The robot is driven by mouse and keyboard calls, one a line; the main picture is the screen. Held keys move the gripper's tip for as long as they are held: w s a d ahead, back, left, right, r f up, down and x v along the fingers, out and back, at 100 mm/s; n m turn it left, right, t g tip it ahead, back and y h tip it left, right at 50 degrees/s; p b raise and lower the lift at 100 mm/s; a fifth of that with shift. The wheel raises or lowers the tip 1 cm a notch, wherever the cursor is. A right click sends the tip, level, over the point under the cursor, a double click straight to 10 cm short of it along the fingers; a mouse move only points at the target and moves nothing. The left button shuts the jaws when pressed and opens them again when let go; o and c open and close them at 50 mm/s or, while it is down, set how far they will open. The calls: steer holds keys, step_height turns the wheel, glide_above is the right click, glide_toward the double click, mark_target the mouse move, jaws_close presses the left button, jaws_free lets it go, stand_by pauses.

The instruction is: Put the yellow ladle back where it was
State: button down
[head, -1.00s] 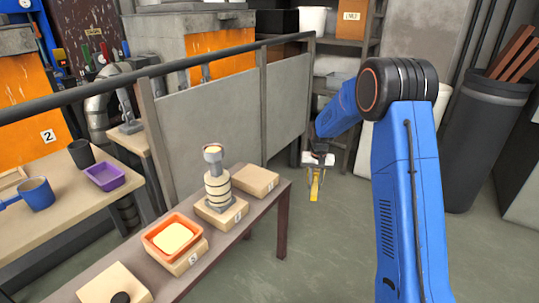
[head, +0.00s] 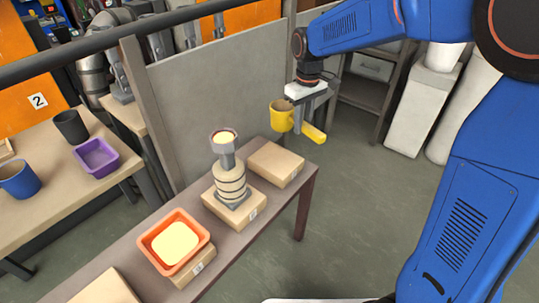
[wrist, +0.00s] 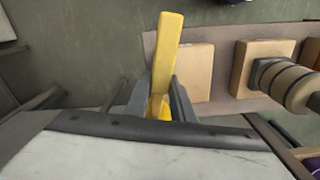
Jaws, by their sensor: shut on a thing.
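The yellow ladle (head: 282,116) hangs from my gripper (head: 299,118), above and just beyond the far end of the brown bench (head: 225,241). Its cup is on the left and its handle points to the lower right in the head view. In the wrist view my gripper (wrist: 160,108) is shut on the ladle (wrist: 164,50); the handle sticks out upward and the cup is mostly hidden. An empty tan block (head: 276,164) lies on the bench end, a little below and left of the ladle; it also shows in the wrist view (wrist: 193,72).
On the bench stand a banded grey-and-tan column (head: 230,178) on a block and an orange tray (head: 149,240) with pale contents. A grey panel (head: 220,95) with a rail runs behind. A side table holds a blue mug (head: 20,180), a dark cup and a purple tray (head: 97,158).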

steer(key=s+a+r+n, duration=0.3)
steer(key=s, duration=0.3)
steer(key=shift+s+d+f, duration=0.1)
steer(key=shift+f, duration=2.35)
steer(key=shift+d+f, duration=0.1)
steer(key=shift+f, duration=2.4)
steer(key=c, duration=1.5)
jaws_free()
steer(key=shift+c, duration=0.2)
step_height(320, 180, up, 12)
